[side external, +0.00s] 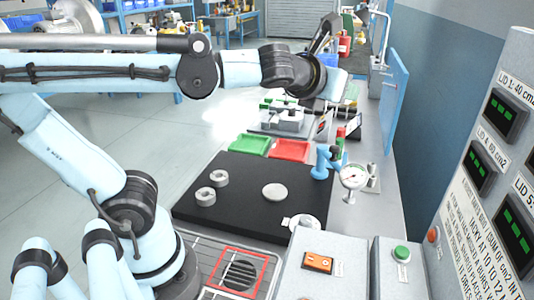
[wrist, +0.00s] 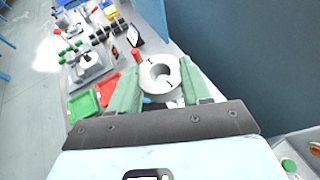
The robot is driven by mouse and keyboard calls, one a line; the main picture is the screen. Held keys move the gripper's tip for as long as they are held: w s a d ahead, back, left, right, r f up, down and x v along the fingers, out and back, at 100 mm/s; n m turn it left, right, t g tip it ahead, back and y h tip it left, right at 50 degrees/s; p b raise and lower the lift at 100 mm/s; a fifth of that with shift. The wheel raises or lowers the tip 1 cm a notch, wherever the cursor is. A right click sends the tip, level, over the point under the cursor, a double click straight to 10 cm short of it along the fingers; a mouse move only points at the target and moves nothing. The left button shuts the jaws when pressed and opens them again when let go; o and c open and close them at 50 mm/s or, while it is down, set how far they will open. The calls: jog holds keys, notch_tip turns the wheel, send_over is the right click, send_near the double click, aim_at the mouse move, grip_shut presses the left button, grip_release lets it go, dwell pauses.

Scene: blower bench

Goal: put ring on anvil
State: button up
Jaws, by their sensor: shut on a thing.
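My gripper (wrist: 160,88) is shut on a pale grey ring (wrist: 151,78). In the wrist view the ring sits between the two green fingers, its round hole facing the camera. In the side view my gripper is at the far end of the outstretched arm, above the back of the bench; its fingertips and the held ring are hard to make out there. A grey bench device with green parts (side external: 289,118) stands below and left of my gripper. It also shows at upper left in the wrist view (wrist: 90,62). I cannot tell which part is the anvil.
Two more grey rings, a nearer one (side external: 205,196) and a farther one (side external: 219,178), and a pale disc (side external: 274,192) lie on the black mat (side external: 240,207). Behind are green (side external: 250,146) and red (side external: 290,151) trays. A dial gauge (side external: 353,176) stands at right, near a wall.

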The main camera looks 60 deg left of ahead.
jog(key=s+a+f+n+g+y, duration=0.2)
jog(key=a+f+n+g+y, duration=0.7)
jog(key=a+f+n+g, duration=0.65)
jog(key=s+a+f+n+g+h, duration=0.1)
jog(key=s+a+f+n+g, duration=0.1)
jog(key=s+a, duration=0.3)
jog(key=shift+f+n, duration=0.35)
jog(key=shift+f, duration=0.35)
jog(key=shift+s, duration=0.1)
send_over(232, 163)
notch_tip(232, 163, down, 7)
jog(key=shift+s+d, duration=0.1)
jog(key=shift+s, duration=0.05)
jog(key=shift+f, duration=1.8)
jog(key=shift+f, duration=0.15)
